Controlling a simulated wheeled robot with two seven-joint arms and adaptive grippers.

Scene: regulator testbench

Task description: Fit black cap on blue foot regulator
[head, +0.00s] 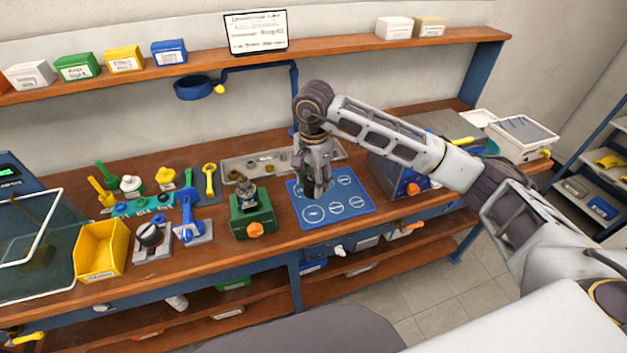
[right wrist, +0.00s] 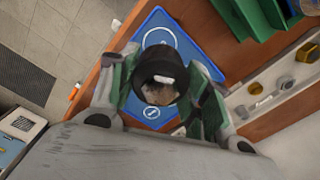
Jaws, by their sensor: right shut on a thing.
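My right gripper (head: 317,190) hangs over the blue mat (head: 355,206), right of the green vise. In the right wrist view its green-padded fingers (right wrist: 160,85) are shut on a round black cap (right wrist: 158,68) with a small white mark. A brownish area shows at the cap's lower side. In the head view the cap is hard to tell from the dark fingers. A metal-and-dark fitting (head: 247,190) stands in the green vise (head: 253,222); I cannot tell whether it has a blue foot. A blue fixture (head: 188,222) stands on a grey plate further left. My left gripper is not in view.
A grey tray (head: 232,172) with small parts lies behind the vise. A yellow bin (head: 100,248) and a black-knobbed unit (head: 151,238) stand at the left. A blue box (head: 392,180) with an orange knob is right of the mat. A shelf (head: 330,51) runs above.

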